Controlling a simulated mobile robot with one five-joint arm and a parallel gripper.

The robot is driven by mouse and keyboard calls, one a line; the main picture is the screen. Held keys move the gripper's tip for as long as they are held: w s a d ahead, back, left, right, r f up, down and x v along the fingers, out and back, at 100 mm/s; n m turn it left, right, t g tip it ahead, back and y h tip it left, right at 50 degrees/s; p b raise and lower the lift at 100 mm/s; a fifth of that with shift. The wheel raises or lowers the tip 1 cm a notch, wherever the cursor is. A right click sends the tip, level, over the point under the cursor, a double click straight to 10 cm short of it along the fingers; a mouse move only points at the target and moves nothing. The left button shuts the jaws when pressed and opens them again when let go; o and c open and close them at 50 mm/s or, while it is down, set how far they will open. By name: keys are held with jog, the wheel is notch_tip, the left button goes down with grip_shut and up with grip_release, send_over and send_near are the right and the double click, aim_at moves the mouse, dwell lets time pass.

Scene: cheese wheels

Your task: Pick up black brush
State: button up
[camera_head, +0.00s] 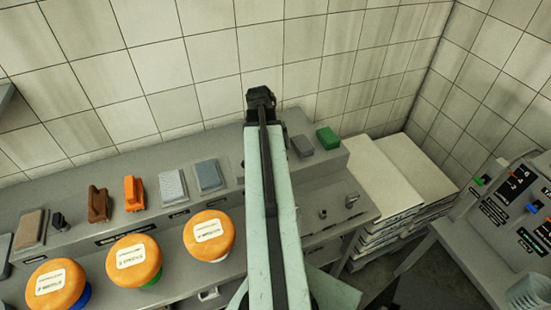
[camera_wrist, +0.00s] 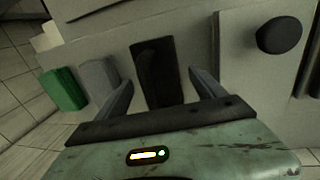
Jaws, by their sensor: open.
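The black brush (camera_wrist: 155,66) is a dark upright block in the wrist view, beside a grey block. My gripper (camera_wrist: 161,78) is open, with one finger on each side of the brush. The fingers look apart from it; I cannot tell how far down they reach. In the head view my arm covers the place of the brush, and my fingertips are hidden.
A grey block (camera_head: 302,145) and a green block (camera_head: 327,138) stand right of my arm on the grey ledge. Orange (camera_head: 134,193) and brown (camera_head: 98,204) brushes stand to the left. Several orange cheese wheels (camera_head: 208,247) lie in front. A tiled wall rises behind.

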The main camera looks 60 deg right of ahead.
jog(key=shift+f, duration=0.2)
jog(key=shift+c, duration=0.6)
jog(key=c, duration=1.5)
jog(key=shift+r, duration=0.1)
notch_tip(320, 180, up, 10)
jog(key=p, duration=1)
jog(key=shift+p, duration=0.3)
